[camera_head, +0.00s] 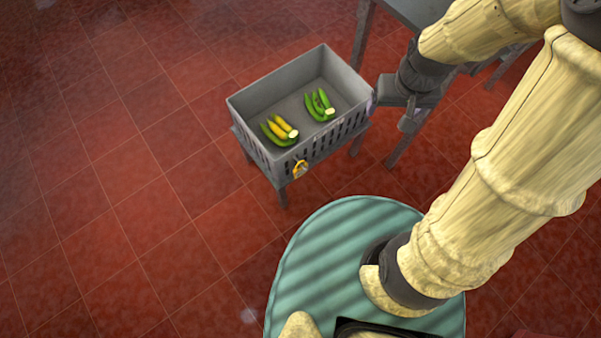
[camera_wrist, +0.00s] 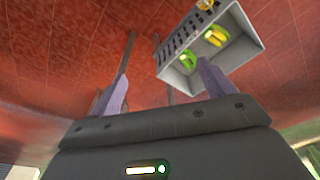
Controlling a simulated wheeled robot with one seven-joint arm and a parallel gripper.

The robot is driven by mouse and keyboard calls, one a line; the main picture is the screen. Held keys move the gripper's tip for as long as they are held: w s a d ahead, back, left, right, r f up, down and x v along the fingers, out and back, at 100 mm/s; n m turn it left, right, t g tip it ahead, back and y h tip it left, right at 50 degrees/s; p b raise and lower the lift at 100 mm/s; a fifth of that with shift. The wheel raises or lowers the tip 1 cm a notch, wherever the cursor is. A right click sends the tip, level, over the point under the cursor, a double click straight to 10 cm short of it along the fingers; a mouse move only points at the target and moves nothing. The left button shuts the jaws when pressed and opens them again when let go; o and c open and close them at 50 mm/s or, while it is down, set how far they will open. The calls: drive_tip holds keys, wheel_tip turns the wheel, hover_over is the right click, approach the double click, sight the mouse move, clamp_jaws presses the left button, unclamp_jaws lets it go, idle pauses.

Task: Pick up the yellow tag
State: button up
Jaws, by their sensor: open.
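The yellow tag (camera_head: 300,169) hangs on the outside of the near slotted wall of a grey crate (camera_head: 247,140). In the wrist view a yellow piece, likely the tag (camera_wrist: 205,5), shows at the top edge, partly cut off. My gripper (camera_head: 390,110) is to the right of the crate in the head view, near its right corner and apart from the tag. In the wrist view its two pale purple fingers (camera_wrist: 162,85) are spread wide with nothing between them. The crate lies beyond the right finger there.
The crate stands on a low grey stand and holds a green-and-yellow bunch (camera_head: 280,130) and a green bunch (camera_head: 319,106) of long produce. A grey table (camera_head: 410,12) stands behind my gripper, its legs close by. The red tiled floor (camera_head: 110,200) is clear on the left.

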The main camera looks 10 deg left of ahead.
drive_tip(key=w+a+f+n+g+b, duration=0.1)
drive_tip(key=w+a+f+n+b, duration=0.1)
drive_tip(key=a+f+b, duration=0.45)
drive_tip(key=w+a+f+n+b, duration=0.2)
drive_tip(key=a+f, duration=0.2)
drive_tip(key=f, duration=0.6)
drive_tip(key=n+g+b, duration=0.1)
drive_tip(key=n+b, duration=0.3)
drive_tip(key=b, duration=0.3)
hover_over(300, 162)
wheel_tip(300, 162, down, 15)
drive_tip(key=shift+s+d+r, duration=0.1)
drive_tip(key=shift+d+r, duration=0.05)
drive_tip(key=shift+r, duration=0.15)
wheel_tip(300, 162, down, 12)
drive_tip(key=shift+f+b, duration=0.1)
drive_tip(key=shift+b, duration=0.85)
drive_tip(key=shift+f+b, duration=0.65)
drive_tip(key=shift+f, duration=2)
